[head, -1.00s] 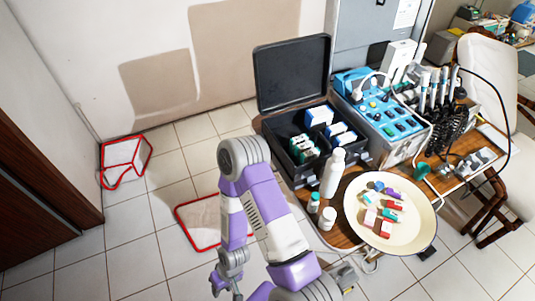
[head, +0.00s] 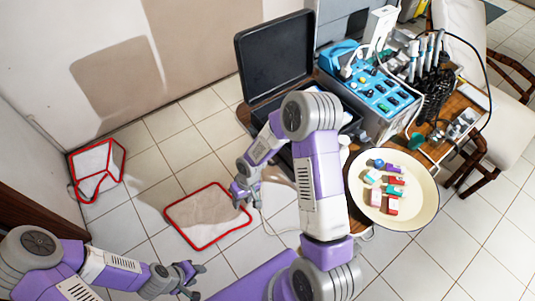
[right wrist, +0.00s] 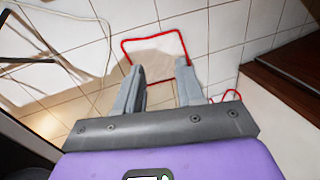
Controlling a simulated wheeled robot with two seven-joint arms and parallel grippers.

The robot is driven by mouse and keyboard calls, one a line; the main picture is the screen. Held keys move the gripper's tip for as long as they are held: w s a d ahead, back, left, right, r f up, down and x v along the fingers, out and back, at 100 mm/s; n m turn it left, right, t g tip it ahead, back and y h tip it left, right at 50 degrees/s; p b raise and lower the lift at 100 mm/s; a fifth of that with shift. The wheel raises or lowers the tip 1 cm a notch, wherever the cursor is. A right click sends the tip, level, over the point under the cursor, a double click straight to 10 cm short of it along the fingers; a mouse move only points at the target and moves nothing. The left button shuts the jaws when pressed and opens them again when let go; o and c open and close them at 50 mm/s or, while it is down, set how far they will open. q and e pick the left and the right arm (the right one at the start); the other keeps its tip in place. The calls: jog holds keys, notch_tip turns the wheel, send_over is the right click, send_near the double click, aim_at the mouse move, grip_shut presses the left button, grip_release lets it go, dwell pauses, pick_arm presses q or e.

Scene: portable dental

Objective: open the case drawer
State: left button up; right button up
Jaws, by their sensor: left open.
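The black case (head: 275,58) stands on the wooden table with its lid raised. My right arm covers most of its lower body and front, so I cannot see a drawer or tell whether one is open. My right gripper (head: 243,192) is in front of the case at its left, apart from it. The right wrist view shows this gripper (right wrist: 160,72) open and empty, with floor behind its fingers. My left gripper (head: 192,280) is open and low at the bottom left, over the floor, far from the case.
A blue dental unit (head: 375,92) with hand tools stands right of the case. A cream round tray (head: 423,203) with small coloured boxes is at the table's front. Red-edged pieces (head: 208,213) lie on the tiled floor. A white chair (head: 510,125) stands at the right.

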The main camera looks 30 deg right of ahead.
jog(key=w+d+r+h, duration=0.5)
jog(key=w+d+r, duration=0.3)
jog(key=d+r, duration=0.5)
jog(key=f, duration=0.2)
jog(key=d+f, duration=0.1)
jog(key=f, duration=0.2)
jog(key=f+b, duration=0.1)
jog(key=f, duration=0.1)
jog(key=shift+d+f, duration=0.25)
jog(key=shift+c, duration=0.5)
grip_shut()
